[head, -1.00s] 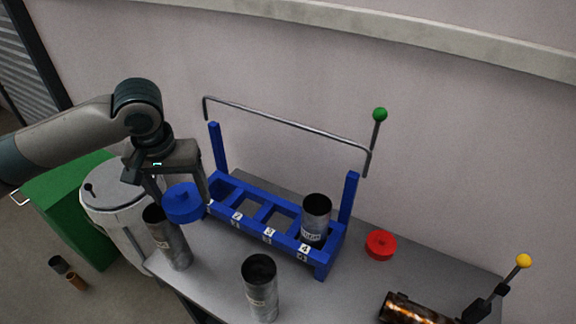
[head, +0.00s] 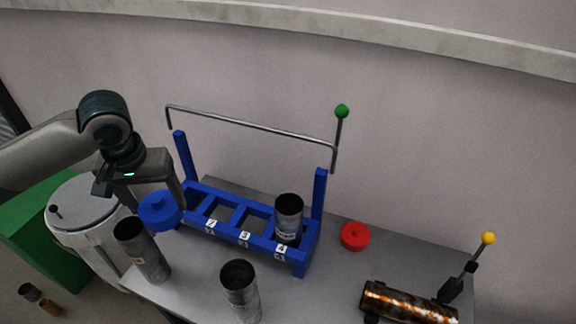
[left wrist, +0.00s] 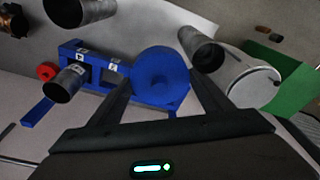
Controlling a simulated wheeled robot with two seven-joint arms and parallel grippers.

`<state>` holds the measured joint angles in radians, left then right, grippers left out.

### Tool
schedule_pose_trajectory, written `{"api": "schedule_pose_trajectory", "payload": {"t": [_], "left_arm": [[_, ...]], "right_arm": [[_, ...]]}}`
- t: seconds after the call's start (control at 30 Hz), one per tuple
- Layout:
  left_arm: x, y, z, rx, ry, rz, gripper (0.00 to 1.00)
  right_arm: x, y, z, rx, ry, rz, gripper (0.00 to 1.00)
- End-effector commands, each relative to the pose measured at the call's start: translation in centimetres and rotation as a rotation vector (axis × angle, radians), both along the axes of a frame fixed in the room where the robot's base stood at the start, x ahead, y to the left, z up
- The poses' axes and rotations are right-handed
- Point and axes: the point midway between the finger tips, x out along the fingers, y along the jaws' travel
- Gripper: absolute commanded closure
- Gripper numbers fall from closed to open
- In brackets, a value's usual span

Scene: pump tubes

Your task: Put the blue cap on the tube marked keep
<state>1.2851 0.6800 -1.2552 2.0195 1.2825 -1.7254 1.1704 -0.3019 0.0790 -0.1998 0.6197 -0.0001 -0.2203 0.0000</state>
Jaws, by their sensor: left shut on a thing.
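The blue cap (head: 161,210) is held in my left gripper (head: 158,203), above the left end of the rack; the left wrist view shows it between the fingers (left wrist: 161,78). Three grey metal tubes with open tops are in view. One tube (head: 288,222) stands in the rack near the slot marked 4. One tube (head: 142,250) is on the table at the left, just below the held cap and apart from it. One tube (head: 241,292) is on the table at the front. Their labels are too small to read. My right gripper is not in view.
The blue rack (head: 262,243) has empty slots and a metal handle bar above it. A red cap (head: 355,236) lies right of it. A rusty tube (head: 407,302) lies at the front right. A grey bin (head: 88,222) stands beside the table (head: 330,275).

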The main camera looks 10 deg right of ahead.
Motion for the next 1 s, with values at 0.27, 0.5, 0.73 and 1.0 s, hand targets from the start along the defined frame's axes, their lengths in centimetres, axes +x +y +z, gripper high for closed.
{"api": "schedule_pose_trajectory", "payload": {"t": [0.27,0.5,0.73,1.0], "left_arm": [[2.7,-7.9,0.8,-0.004,-0.001,-0.209,0.49],[4.0,-15.8,0.9,-0.004,-0.001,-0.413,0.49],[3.7,-23.2,1.0,-0.003,0.001,-0.6,0.49],[2.8,-28.4,1.0,0.001,0.003,-0.735,0.49]], "right_arm": [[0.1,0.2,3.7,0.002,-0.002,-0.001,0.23],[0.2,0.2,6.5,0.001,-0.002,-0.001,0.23],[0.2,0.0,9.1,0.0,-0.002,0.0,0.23],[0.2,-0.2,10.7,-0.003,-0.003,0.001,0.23]]}}
